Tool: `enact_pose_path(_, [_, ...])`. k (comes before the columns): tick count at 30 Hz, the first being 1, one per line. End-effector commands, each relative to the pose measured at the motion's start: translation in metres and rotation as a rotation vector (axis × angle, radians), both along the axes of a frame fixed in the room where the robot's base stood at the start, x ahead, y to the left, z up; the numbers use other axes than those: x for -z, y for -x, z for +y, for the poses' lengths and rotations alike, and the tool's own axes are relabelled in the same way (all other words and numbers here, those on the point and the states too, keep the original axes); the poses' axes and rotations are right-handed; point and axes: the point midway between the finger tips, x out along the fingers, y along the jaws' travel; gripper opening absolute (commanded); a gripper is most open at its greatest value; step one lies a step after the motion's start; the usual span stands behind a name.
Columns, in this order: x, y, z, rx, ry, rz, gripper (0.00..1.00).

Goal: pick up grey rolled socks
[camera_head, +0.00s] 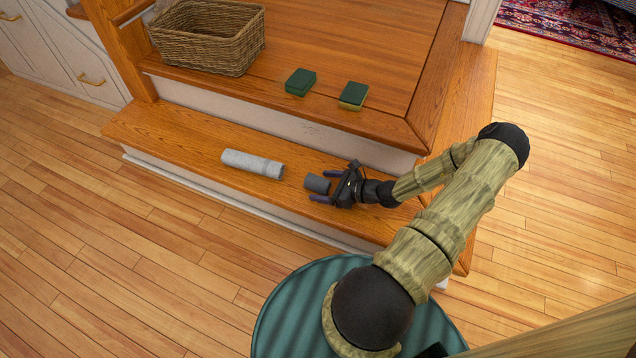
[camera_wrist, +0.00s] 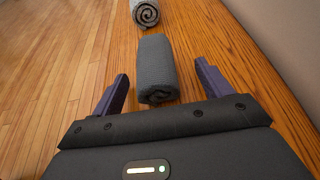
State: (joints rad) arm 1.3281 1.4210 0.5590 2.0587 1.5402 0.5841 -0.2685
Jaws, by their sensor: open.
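A small dark grey roll (camera_head: 316,184), which looks like the grey rolled socks, lies on the lower wooden step. My gripper (camera_head: 324,187) is open and low over the step, with its fingers reaching toward the roll from the right. In the wrist view, the dark grey roll (camera_wrist: 155,66) lies ahead of the palm, its near end between the two purple fingers (camera_wrist: 162,75). I see a gap on each side and no clear contact. Its spiral end faces my palm.
A longer light grey roll (camera_head: 252,163) lies further left on the same step; it also shows in the wrist view (camera_wrist: 146,13). Two green sponges (camera_head: 300,82) (camera_head: 353,95) and a wicker basket (camera_head: 208,38) stand on the upper level. The white riser (camera_head: 290,125) rises behind the step.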

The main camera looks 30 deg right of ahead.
Motion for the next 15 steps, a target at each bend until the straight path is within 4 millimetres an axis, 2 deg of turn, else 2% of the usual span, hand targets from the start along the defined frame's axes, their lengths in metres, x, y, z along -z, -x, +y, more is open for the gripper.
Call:
enact_pose_path(2, [0.0001, 0.0, -0.0001, 0.0, 0.0, 0.0, 0.76])
enact_pose_path(9, [0.0001, 0.0001, -0.0002, 0.0, 0.0, 0.0, 0.3])
enact_pose_path(15, [0.0001, 0.0, -0.0002, 0.0, 0.0, 0.0, 0.3])
